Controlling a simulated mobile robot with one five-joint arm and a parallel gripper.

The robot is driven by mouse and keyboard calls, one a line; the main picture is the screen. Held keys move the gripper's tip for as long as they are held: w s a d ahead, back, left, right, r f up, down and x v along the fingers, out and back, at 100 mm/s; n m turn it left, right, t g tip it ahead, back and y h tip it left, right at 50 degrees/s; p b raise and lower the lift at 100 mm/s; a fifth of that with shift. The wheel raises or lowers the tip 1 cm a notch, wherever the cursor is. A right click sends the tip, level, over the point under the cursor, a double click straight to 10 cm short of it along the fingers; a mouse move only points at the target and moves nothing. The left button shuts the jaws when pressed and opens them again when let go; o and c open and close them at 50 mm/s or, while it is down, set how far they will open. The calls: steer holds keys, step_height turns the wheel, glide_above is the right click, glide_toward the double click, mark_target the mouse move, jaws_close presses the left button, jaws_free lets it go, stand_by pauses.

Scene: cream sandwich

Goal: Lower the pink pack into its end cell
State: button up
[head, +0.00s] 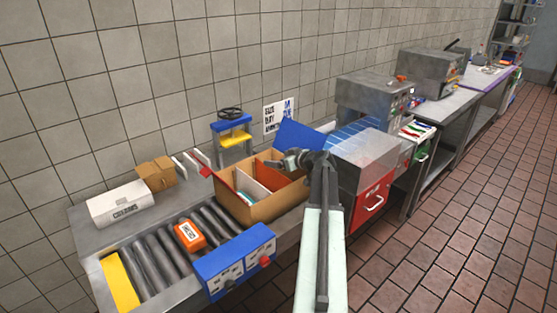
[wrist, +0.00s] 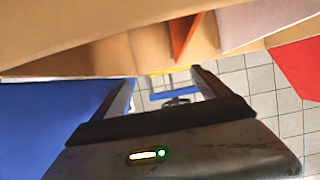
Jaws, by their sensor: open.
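A cardboard box (head: 262,208) with open flaps stands at the end of the rollers in the head view. Inside it are upright panels and a pale item (head: 252,187); I cannot tell which cell each is in. My gripper (head: 290,160) is over the box's right part, its jaws apart. In the wrist view my gripper (wrist: 165,85) shows open fingers with nothing between them. Cardboard walls fill the top, with an orange-red panel (wrist: 186,35) and a pale pinkish slab (wrist: 255,20) upright beside it. The slab may be the pink pack; its far end is out of view.
An orange labelled pack (head: 190,235) lies on the rollers (head: 155,262). A blue control box (head: 235,262) stands in front. A blue flap (head: 300,135) rises behind my gripper. A grey machine with a red front (head: 372,200) is close on the right.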

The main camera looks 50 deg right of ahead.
steer(key=d+p+v, duration=0.1)
steer(key=p+v, duration=0.2)
steer(key=v, duration=0.5)
step_height(320, 180, up, 10)
steer(key=p, duration=1)
steer(key=shift+a, duration=0.5)
steer(key=shift+w+f, duration=0.1)
